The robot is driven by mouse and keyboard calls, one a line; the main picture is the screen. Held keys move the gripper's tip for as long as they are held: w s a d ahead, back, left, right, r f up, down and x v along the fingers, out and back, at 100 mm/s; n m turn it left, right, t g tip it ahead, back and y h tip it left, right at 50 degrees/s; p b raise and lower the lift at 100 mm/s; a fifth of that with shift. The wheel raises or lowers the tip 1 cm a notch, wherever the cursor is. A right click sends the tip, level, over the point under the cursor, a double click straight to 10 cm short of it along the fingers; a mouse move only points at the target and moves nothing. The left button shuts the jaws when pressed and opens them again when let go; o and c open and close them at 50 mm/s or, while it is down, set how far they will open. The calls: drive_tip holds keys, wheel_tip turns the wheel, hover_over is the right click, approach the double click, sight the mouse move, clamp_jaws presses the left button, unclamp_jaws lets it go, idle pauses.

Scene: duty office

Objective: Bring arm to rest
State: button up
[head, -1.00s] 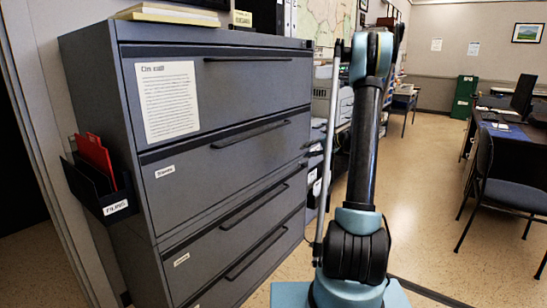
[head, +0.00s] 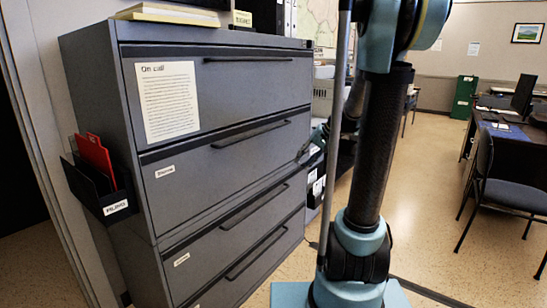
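My arm (head: 372,160) rises from its pale blue base on the right of the cabinet, with a dark lower link and a blue joint at the top that runs out of the picture. A small dark part beside the cabinet's right edge looks like the end of my gripper (head: 312,142). It is partly hidden behind the arm, and its fingers are too small to read. I see nothing held.
A grey filing cabinet (head: 232,130) with shut drawers stands close on the left. A dark file holder (head: 112,206) with red folders hangs on its side. A chair (head: 505,185) and a desk (head: 500,128) are at right. Open floor (head: 445,215) lies between.

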drive_tip(key=s+d+f+n+h, duration=0.1)
drive_tip(key=s+d+f+h, duration=0.2)
drive_tip(key=s, duration=1.1)
drive_tip(key=s+d+f+n+g+h, duration=0.1)
drive_tip(key=s+d+f+h, duration=0.2)
drive_tip(key=s+f, duration=0.4)
drive_tip(key=s, duration=0.8)
drive_tip(key=shift+d+f+n, duration=0.15)
drive_tip(key=shift+d+n, duration=0.15)
